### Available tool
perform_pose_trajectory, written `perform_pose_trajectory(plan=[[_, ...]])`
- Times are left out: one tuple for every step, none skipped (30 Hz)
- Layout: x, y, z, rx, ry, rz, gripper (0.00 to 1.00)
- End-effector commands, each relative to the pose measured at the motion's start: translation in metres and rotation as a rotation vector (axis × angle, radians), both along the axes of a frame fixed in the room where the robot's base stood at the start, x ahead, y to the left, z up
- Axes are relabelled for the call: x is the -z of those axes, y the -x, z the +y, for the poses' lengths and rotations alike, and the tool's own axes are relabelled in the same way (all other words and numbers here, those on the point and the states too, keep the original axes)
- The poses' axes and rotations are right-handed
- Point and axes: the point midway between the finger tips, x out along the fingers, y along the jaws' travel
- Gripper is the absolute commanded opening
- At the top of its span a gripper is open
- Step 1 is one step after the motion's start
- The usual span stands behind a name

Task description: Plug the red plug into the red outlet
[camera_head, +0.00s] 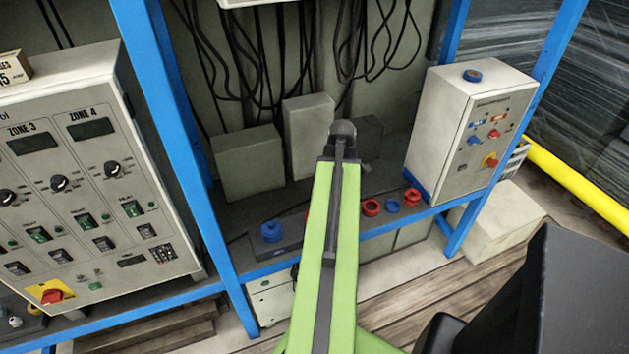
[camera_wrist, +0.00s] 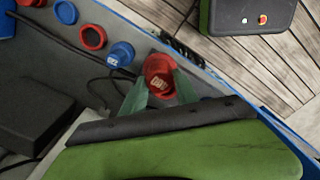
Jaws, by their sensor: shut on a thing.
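My gripper (camera_wrist: 152,92) is shut on a red plug (camera_wrist: 159,72) with a white label, close above the dark shelf. In the head view, my arm hides the gripper and most of what it holds. A red sliver (camera_head: 308,213) shows left of the arm; whether it is plug or outlet, I cannot tell. Right of the arm are a red round fitting with a dark middle (camera_head: 371,207), a blue fitting (camera_head: 392,206) and another red fitting (camera_head: 411,197). The first red fitting also shows in the wrist view (camera_wrist: 92,37). Which is the red outlet is unclear.
A blue fitting (camera_head: 272,230) sits on a dark block at left. A labelled blue fitting (camera_wrist: 120,52) stands beside the held plug. A white control box (camera_head: 440,130) stands at right, grey boxes (camera_head: 248,163) behind. Blue posts (camera_head: 165,110) and the shelf edge bound the space.

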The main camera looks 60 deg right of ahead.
Motion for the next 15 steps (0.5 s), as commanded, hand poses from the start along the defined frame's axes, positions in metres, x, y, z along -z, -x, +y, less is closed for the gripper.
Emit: perform_pose_trajectory(plan=[[-0.011,-0.023,-0.001,-0.009,0.000,0.000,0.00],[-0.013,-0.034,0.000,-0.010,0.000,0.000,0.00],[-0.016,-0.048,0.002,-0.011,0.000,0.000,0.00],[-0.018,-0.057,0.003,-0.010,0.000,0.000,0.00],[-0.020,-0.065,0.005,-0.011,0.000,0.000,0.00],[-0.021,-0.072,0.007,-0.009,0.000,0.000,0.00],[-0.021,-0.076,0.008,-0.009,0.000,0.000,0.00],[-0.021,-0.079,0.009,-0.009,0.000,0.000,0.00],[-0.021,-0.081,0.009,-0.008,0.000,0.000,0.00],[-0.020,-0.081,0.010,-0.008,0.000,0.000,0.00],[-0.020,-0.081,0.010,-0.007,0.000,0.000,0.00],[-0.019,-0.080,0.010,-0.007,0.000,0.000,0.00],[-0.018,-0.080,0.010,-0.007,0.000,0.000,0.00],[-0.017,-0.080,0.010,-0.008,0.000,0.000,0.00],[-0.015,-0.080,0.010,-0.008,0.000,0.000,0.00]])
